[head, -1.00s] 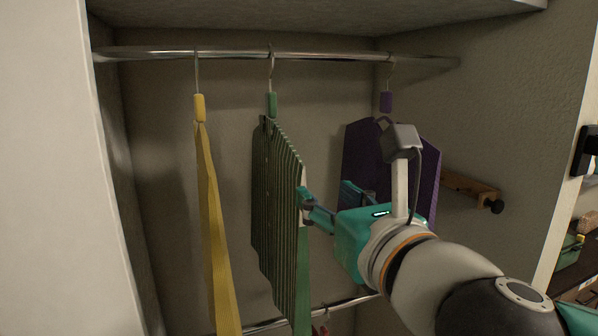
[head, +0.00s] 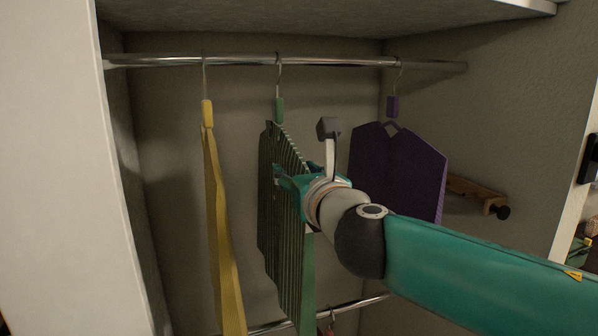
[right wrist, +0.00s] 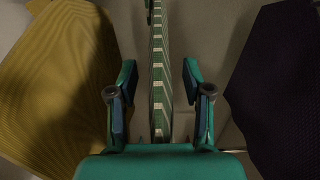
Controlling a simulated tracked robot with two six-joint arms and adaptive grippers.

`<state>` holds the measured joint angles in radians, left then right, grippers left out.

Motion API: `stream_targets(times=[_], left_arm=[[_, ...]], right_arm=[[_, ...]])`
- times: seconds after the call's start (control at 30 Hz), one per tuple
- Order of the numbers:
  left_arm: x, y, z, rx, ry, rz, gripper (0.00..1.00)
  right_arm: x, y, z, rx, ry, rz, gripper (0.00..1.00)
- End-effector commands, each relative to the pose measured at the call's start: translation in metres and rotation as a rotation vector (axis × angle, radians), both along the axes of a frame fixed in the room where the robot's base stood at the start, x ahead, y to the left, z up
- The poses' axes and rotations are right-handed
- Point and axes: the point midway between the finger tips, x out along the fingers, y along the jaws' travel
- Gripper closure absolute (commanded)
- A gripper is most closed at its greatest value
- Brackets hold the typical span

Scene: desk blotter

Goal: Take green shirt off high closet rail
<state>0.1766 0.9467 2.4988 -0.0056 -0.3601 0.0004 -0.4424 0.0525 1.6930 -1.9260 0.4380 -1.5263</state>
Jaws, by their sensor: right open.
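The green striped shirt (head: 285,230) hangs from the high rail (head: 330,62) by a hook with a green block (head: 279,108), between a yellow and a purple garment. My right gripper (head: 282,178) is at the upper part of the shirt in the head view, partly hidden by its own wrist. In the right wrist view the gripper (right wrist: 160,85) is open, with one finger on each side of the shirt's thin edge (right wrist: 159,70). Gaps show between the fingers and the cloth. My left gripper is not in view.
A yellow garment (head: 219,230) hangs to the left and a purple one (head: 400,170) to the right. A lower rail (head: 350,304) crosses below. A wooden peg bar (head: 475,193) is on the right wall. The closet's left side panel (head: 60,180) stands close.

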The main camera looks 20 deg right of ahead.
Motion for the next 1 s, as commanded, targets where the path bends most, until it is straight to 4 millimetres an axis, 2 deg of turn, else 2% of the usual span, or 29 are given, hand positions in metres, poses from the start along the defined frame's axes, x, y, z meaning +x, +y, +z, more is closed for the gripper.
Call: stream_targets(times=[0.2,0.5,0.77,1.0], left_arm=[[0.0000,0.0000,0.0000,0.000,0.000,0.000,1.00],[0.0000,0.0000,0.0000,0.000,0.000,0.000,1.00],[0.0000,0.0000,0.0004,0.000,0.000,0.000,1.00],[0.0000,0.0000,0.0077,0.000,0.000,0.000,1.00]], right_arm=[[0.0003,0.0003,-0.0001,0.000,0.000,0.000,0.50],[0.0001,0.0005,0.0000,0.000,0.000,0.001,1.00],[0.0000,0.0005,0.0006,0.000,0.000,0.001,1.00],[-0.0001,0.0004,0.0087,0.000,-0.001,0.000,1.00]])
